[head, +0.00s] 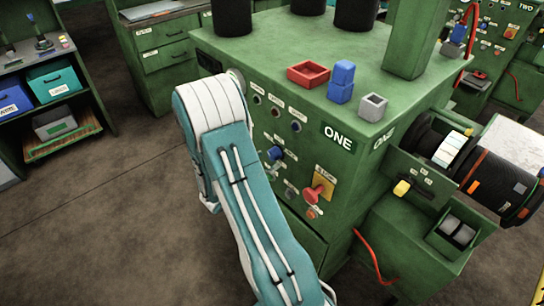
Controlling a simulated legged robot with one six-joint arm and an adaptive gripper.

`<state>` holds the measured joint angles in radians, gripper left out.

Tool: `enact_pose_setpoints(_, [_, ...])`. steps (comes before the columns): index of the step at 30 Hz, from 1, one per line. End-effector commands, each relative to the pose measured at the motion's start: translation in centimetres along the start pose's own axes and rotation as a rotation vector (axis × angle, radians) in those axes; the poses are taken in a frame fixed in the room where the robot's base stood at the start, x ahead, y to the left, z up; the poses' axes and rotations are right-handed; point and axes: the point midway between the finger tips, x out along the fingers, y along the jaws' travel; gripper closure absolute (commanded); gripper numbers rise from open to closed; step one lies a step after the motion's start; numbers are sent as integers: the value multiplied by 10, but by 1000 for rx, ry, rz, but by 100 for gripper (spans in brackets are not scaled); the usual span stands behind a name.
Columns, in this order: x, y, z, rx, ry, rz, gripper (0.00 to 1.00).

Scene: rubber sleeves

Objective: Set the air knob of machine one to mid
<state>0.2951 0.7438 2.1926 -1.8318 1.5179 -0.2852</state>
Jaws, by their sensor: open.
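Machine one (345,190) is a green cabinet marked ONE, right of my arm. Its front panel carries a blue knob (276,153), close beside my arm's right edge. A grey knob (291,193) sits lower, next to a red knob on a yellow plate (325,182). The small labels are too blurred to read, so I cannot tell which knob is the air knob or its setting. My teal and white arm covers the left part of the panel. My gripper does not show; it is out of sight behind the arm.
Shelves with bins (55,80) stand left. Floor (110,210) at left is clear.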

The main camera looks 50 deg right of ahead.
Motion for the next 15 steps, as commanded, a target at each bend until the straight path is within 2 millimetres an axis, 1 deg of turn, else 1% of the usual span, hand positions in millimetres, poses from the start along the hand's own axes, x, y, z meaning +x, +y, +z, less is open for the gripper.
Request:
enact_pose_setpoints(1, [7, -1, 0, 0, 1, -3, 7])
enact_pose_setpoints(3, [13, 0, 0, 0, 1, -2, 7])
enact_pose_setpoints(6, [18, 0, 0, 0, 1, -1, 7])
enact_pose_setpoints(14, [19, 0, 0, 0, 1, 1, 7])
enact_pose_setpoints(15, [19, 0, 0, 0, 1, 1, 25])
